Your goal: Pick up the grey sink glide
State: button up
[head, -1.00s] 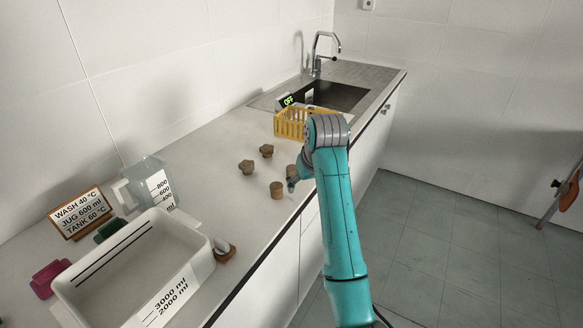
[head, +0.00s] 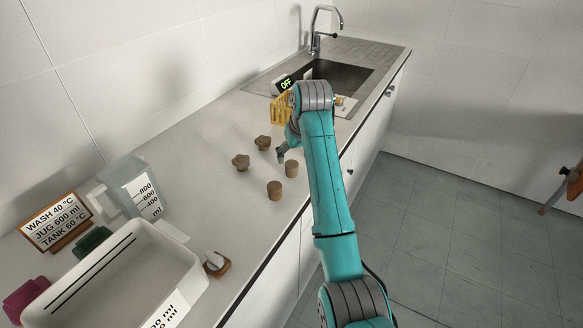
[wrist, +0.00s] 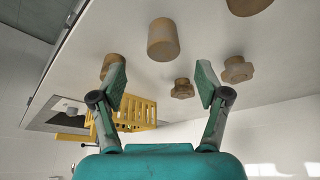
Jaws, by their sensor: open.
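I cannot make out a clearly grey glide in either view. Two brown cylinders, one (head: 274,190) nearer and one (head: 291,168) beyond it, stand upright near the worktop's front edge. Two brown star-shaped knobs, one (head: 241,162) left and one (head: 263,142) further back, stand behind them. My gripper (head: 281,156) is open and empty among these pieces, beside the farther cylinder. In the wrist view my open fingers (wrist: 160,88) frame a star-shaped knob (wrist: 182,88) beyond them. A brown cylinder (wrist: 163,40) shows above. Another brown piece (wrist: 113,65) is partly behind the left finger.
A yellow basket (head: 280,112) is partly hidden behind my arm, before the sink (head: 345,76). A display reading OFF (head: 287,84) is beside it. A jug (head: 133,185), a white tub (head: 60,292) and a sign (head: 55,222) stand at left.

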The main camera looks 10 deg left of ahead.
aim_at(292, 164)
jog(key=shift+s+x, duration=0.15)
jog(key=shift+x, duration=1.2)
jog(key=shift+s+x, duration=0.1)
jog(key=shift+x, duration=1.2)
jog(key=shift+a+f, duration=0.1)
jog(key=shift+c, duration=0.2)
jog(key=c, duration=1)
